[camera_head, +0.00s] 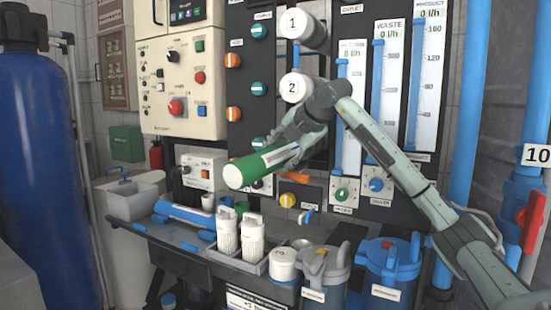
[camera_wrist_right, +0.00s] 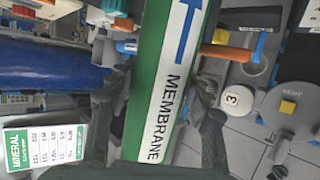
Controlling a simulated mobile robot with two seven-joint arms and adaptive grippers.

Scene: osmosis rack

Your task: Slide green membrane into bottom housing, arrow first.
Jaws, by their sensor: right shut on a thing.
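The green membrane (camera_head: 252,168) is a cylinder with a white stripe. It lies tilted in the head view, with its pale left end towards the camera. My right gripper (camera_head: 284,150) is shut on it towards its right end. In the right wrist view the membrane (camera_wrist_right: 165,85) runs between the two fingers (camera_wrist_right: 160,95), its blue arrow pointing up, away from the gripper's base. Housing caps 1 (camera_head: 292,23) and 2 (camera_head: 294,87) show above. The bottom housing's mouth cannot be made out; membrane and gripper cover that area. Cap 3 (camera_head: 284,263) stands on the bench. My left gripper is out of view.
A blue tube (camera_head: 186,213) lies on the bench. Flow meters (camera_head: 390,90) and a knob panel (camera_head: 250,100) stand behind. A blue tank (camera_head: 45,160) is far left.

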